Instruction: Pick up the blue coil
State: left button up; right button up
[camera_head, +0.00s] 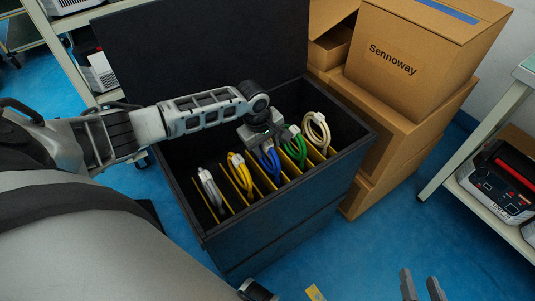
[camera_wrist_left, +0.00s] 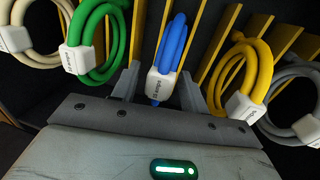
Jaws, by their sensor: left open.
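The blue coil (camera_head: 269,161) hangs in a slot of the black box (camera_head: 318,205), between the yellow and green coils. In the left wrist view the blue coil (camera_wrist_left: 172,42) has a white label band and lies between my left gripper's two fingers (camera_wrist_left: 158,84). My left gripper (camera_head: 264,143) is open at the coil's upper end, one finger on each side. Gaps show beside the band, and I cannot tell whether either finger touches it. My right gripper (camera_head: 422,286) is open and empty at the lower right, away from the box.
A green coil (camera_head: 295,148), beige coil (camera_head: 317,130), yellow coil (camera_head: 241,174) and grey coil (camera_head: 211,190) share the box, separated by yellow dividers. The raised black lid (camera_head: 190,45) stands behind. Cardboard boxes (camera_head: 400,60) stand at the right.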

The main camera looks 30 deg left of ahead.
pick_arm(q)
grip_shut()
